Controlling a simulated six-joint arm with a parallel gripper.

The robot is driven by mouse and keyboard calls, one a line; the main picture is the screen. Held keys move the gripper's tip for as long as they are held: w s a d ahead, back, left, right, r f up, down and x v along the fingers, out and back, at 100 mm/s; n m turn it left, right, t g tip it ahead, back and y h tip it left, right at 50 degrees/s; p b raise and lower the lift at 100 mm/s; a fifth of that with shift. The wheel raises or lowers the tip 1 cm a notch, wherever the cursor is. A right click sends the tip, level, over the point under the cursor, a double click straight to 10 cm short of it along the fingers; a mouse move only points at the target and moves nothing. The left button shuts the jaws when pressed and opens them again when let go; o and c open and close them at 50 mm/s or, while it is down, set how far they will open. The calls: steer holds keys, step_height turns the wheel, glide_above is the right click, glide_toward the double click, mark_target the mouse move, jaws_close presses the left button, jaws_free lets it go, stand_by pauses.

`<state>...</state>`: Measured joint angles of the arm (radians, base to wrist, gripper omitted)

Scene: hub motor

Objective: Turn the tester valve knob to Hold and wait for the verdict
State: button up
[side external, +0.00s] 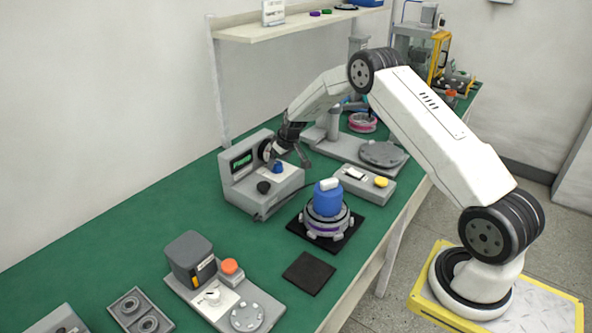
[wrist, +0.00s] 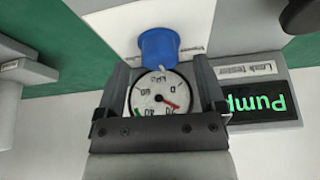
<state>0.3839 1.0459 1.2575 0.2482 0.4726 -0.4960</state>
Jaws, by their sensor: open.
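The leak tester (side external: 262,190) is a grey box with a sloped front on the green bench. Its dark display (wrist: 258,103) reads "Pump" in green, upside down in the wrist view. A blue knob (wrist: 159,47) sits on the panel, and it also shows in the side view (side external: 278,168). A round gauge (wrist: 158,93) with a red needle is seen between my fingers. My gripper (wrist: 161,66) is open, with its fingertips to either side of the blue knob's near edge. I cannot tell whether they touch it. My gripper (side external: 292,157) reaches the tester from the upper right.
A black knob (side external: 263,187) is on the tester's front. A hub motor with a blue cap (side external: 327,200) stands on a black mat in front. A grey box with a yellow button (side external: 381,182) is to the right. A fixture with an orange button (side external: 230,267) stands front left.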

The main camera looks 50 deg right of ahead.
steer(key=shift+x, duration=0.8)
jaws_close()
steer(key=shift+a+m+h, duration=0.15)
steer(key=shift+m+h, duration=0.15)
steer(key=shift+m, duration=0.4)
steer(key=shift+m+g+h, duration=0.4)
steer(key=shift+m+h, duration=0.2)
steer(key=shift+m, duration=1.1)
steer(key=shift+w+a+m+g+h, duration=0.1)
steer(key=shift+m+g+h, duration=0.2)
steer(key=shift+m, duration=0.9)
steer(key=shift+w+a+m+g+h, duration=0.15)
steer(key=shift+m+h, duration=0.25)
steer(key=shift+m, duration=0.8)
steer(key=shift+s+d+m, duration=0.1)
steer(key=shift+m, duration=0.2)
